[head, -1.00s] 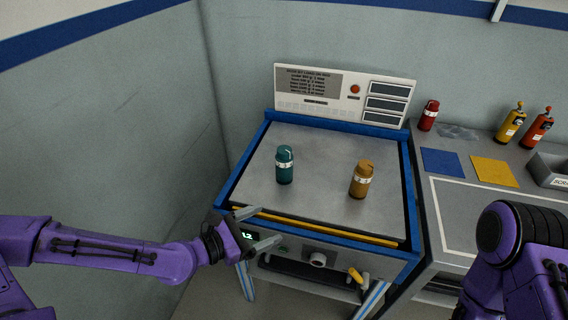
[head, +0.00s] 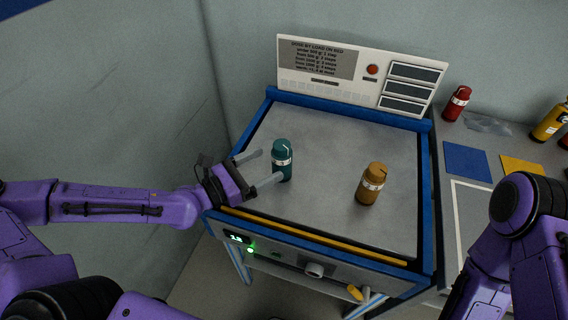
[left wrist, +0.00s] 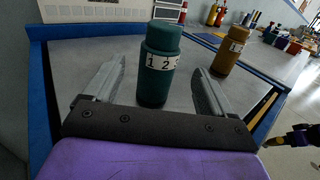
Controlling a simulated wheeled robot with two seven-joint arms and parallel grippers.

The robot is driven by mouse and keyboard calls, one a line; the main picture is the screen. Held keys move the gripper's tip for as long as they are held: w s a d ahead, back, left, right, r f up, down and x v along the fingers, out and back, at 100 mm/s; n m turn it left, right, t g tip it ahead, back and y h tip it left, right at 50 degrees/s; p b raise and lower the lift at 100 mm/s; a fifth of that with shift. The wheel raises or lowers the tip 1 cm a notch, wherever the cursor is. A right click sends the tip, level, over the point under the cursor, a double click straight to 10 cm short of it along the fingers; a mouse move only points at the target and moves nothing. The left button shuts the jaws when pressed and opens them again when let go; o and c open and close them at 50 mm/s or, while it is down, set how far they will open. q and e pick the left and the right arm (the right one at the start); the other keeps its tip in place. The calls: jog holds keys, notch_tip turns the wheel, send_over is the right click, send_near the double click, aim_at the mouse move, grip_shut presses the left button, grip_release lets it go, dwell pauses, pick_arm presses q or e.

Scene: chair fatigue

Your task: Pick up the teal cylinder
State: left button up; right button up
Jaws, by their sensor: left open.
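The teal cylinder (head: 282,160) stands upright on the grey bed (head: 320,215) of a blue-framed machine. It has a darker cap and a white label band. My left gripper (head: 267,166) is open and empty at the left front of the cylinder, its fingers pointing at it. One fingertip overlaps the cylinder's lower part in the head view. In the left wrist view the teal cylinder (left wrist: 156,85) shows between the two open fingers, with a gap on each side. My right arm shows at the right of the head view, but its gripper is out of frame.
An orange-brown cylinder (head: 371,184) stands upright to the right on the same bed. A yellow bar (head: 310,238) and blue rim edge the front. A side counter holds a red bottle (head: 456,103) and a blue mat (head: 466,160).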

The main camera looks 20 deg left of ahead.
aim_at(287, 161)
pick_arm(q)
notch_tip(287, 161, down, 3)
jog(key=shift+f+b, duration=0.15)
jog(key=shift+b, duration=0.2)
jog(key=x, duration=0.7)
jog(key=shift+w+d+p, duration=0.2)
jog(key=shift+w+p, duration=0.1)
jog(key=shift+w, duration=0.1)
jog(key=shift+s+a, duration=0.1)
jog(key=shift+c, duration=1)
jog(key=c, duration=1.1)
